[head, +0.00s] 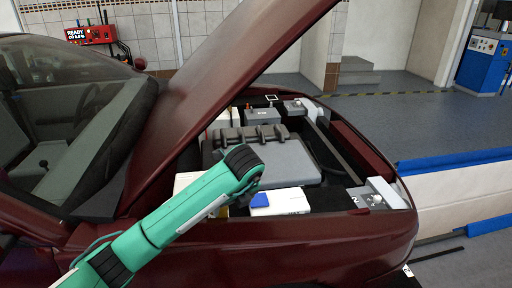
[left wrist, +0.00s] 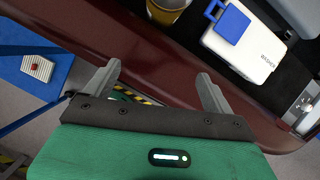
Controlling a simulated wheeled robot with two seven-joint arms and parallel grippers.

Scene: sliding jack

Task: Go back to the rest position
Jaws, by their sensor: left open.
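My left gripper (left wrist: 160,84) is open in the left wrist view, with its two grey fingers spread and nothing between them. The fingers show over the dark red front edge of the car (left wrist: 150,50). In the head view my green left arm reaches from the lower left over the open engine bay of the car (head: 250,245); its fingers are mostly hidden there by the wrist. A white box with a blue cap (head: 280,201) is just right of the wrist, and it also shows in the left wrist view (left wrist: 243,42). My right gripper is not in view.
The raised hood (head: 240,60) slopes over the left of the bay. A grey engine cover (head: 285,160) lies behind the wrist. A yellow cup-like container (left wrist: 166,8) is near the box. A white and blue barrier (head: 460,185) stands right; floor beyond is open.

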